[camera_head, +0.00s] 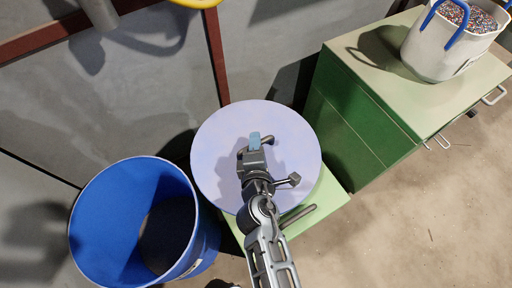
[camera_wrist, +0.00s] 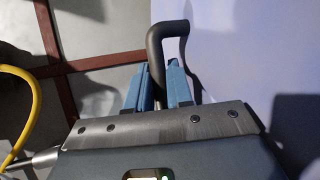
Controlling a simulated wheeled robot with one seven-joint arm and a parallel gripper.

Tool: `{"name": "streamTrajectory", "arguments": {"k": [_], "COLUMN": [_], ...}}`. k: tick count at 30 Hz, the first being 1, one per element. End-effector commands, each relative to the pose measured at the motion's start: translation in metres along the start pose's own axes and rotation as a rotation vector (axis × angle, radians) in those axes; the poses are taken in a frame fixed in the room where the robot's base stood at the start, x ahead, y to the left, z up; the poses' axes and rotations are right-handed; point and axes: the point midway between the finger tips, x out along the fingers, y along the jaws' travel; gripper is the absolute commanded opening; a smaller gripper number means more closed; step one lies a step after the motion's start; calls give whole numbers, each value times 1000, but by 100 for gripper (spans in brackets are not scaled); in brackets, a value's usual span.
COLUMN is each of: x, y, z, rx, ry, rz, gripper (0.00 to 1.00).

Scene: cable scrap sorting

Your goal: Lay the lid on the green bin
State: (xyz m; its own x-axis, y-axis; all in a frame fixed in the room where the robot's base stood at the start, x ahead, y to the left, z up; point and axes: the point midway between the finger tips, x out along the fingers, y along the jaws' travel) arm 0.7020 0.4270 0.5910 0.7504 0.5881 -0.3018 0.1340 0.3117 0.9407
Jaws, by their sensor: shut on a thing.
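The lid (camera_head: 215,150) is a round, pale lavender disc in the middle of the head view. Its flat face (camera_wrist: 255,50) fills the right of the wrist view. My gripper (camera_head: 255,146) is over the lid, its blue-padded fingers shut on the lid's dark bent handle (camera_wrist: 168,30). In the wrist view the handle passes between the two fingers (camera_wrist: 160,88). I see no green bin; the lid hides what is directly beneath it. I cannot tell whether the lid is held up or rests on something.
An open blue bin (camera_head: 85,225) stands left of the lid. A pale green surface (camera_head: 327,197) shows past the lid's lower right edge. A green cabinet (camera_head: 350,100) at right bears a white bucket (camera_head: 432,50) of coloured granules. The floor (camera_head: 430,220) at lower right is clear.

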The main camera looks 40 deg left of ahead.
Motion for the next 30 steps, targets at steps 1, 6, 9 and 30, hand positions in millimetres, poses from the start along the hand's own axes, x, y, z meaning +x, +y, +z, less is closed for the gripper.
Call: {"name": "streamTrajectory", "arguments": {"k": [1, 6, 9, 30], "x": [2, 3, 2, 2], "y": [-5, -5, -5, -8], "z": [-1, -1, -1, -1], "rx": [-2, 1, 0, -1], "ry": [1, 0, 0, 0], "rz": [3, 4, 3, -1], "gripper": [0, 0, 0, 46]}}
